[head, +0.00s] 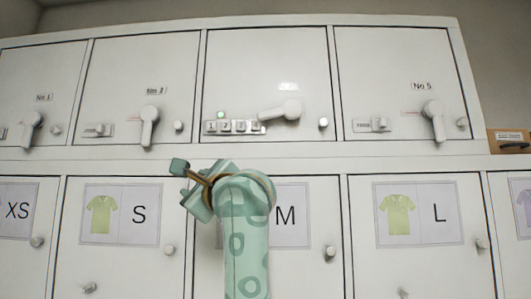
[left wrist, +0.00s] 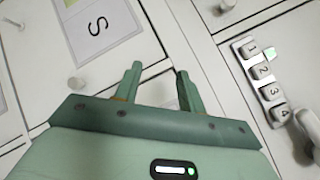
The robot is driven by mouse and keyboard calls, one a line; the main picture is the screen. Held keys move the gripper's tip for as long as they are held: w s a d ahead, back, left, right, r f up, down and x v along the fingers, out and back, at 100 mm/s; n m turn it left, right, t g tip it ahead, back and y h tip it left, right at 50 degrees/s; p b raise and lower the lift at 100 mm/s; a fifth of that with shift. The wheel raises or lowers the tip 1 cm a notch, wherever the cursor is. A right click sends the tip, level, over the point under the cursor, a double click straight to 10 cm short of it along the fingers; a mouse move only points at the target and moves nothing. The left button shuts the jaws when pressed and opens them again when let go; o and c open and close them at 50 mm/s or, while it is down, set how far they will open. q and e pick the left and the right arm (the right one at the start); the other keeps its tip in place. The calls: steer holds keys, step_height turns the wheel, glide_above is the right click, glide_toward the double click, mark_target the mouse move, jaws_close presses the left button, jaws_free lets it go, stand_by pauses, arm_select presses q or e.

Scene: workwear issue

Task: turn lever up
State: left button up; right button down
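A white lever (head: 281,111) on the third upper locker door points left, lying almost level. A keypad with several buttons (head: 234,127) is beside it, with a lit green lamp (head: 220,114) above. My left gripper (head: 185,184) is in front of the lockers, lower and left of this lever, and partly hidden by its own wrist. In the left wrist view its two fingers (left wrist: 159,70) stand apart with nothing between them. The keypad (left wrist: 262,80) and part of a white lever (left wrist: 306,128) show at the right there. My right gripper is not in view.
Other upper doors have levers hanging down, such as on the second door (head: 149,124) and on No 5 (head: 435,119). Small knobs (head: 323,123) protrude from the doors. Lower doors carry size cards, such as S (head: 139,214). A brown box (head: 510,141) is at the right.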

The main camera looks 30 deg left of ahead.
arm_select(q)
steer(key=s+d+r+t+h, duration=0.2)
steer(key=d+r+t+h, duration=0.3)
steer(key=r+t+h, duration=0.35)
steer(key=m+t+h, duration=0.2)
steer(key=t+h, duration=0.1)
steer(key=h, duration=0.5)
glide_toward(266, 114)
steer(key=w+p, duration=0.5)
steer(key=w+a+p, duration=0.1)
steer(key=w+p, duration=0.1)
steer(key=w, duration=0.1)
steer(key=shift+r+p, duration=0.25)
steer(key=shift+p, duration=0.1)
steer(key=shift+w+a, duration=0.1)
steer(key=shift+w, duration=0.15)
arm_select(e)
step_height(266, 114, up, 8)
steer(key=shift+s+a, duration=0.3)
